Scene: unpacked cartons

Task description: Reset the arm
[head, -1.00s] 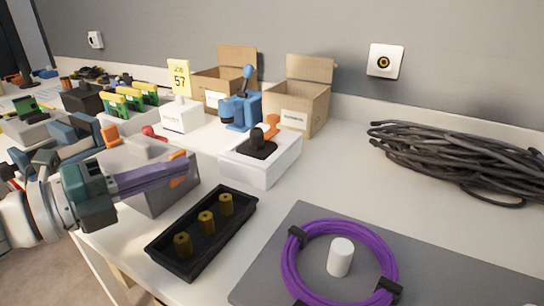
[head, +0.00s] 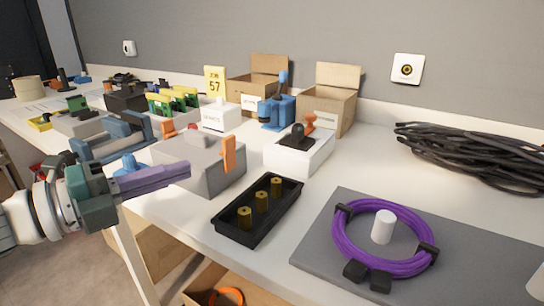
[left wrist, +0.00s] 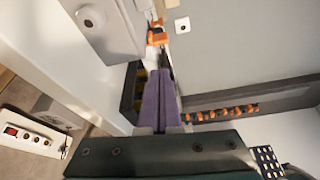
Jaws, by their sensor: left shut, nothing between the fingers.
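My left gripper (head: 186,171) comes in from the left in the head view, with purple fingers shut together and nothing between them. It hangs in front of the table's near edge, beside the grey box with an orange lever (head: 205,165). The shut purple fingers also fill the middle of the left wrist view (left wrist: 160,100). My right gripper shows in neither view.
A black tray with several brass standoffs (head: 258,235) lies near the table's front edge. A purple cable coil (head: 345,255) rests on a grey mat (head: 315,245). Open cartons (head: 330,100) and a black cable bundle (head: 470,155) stand at the back. An open box is below the table (head: 205,285).

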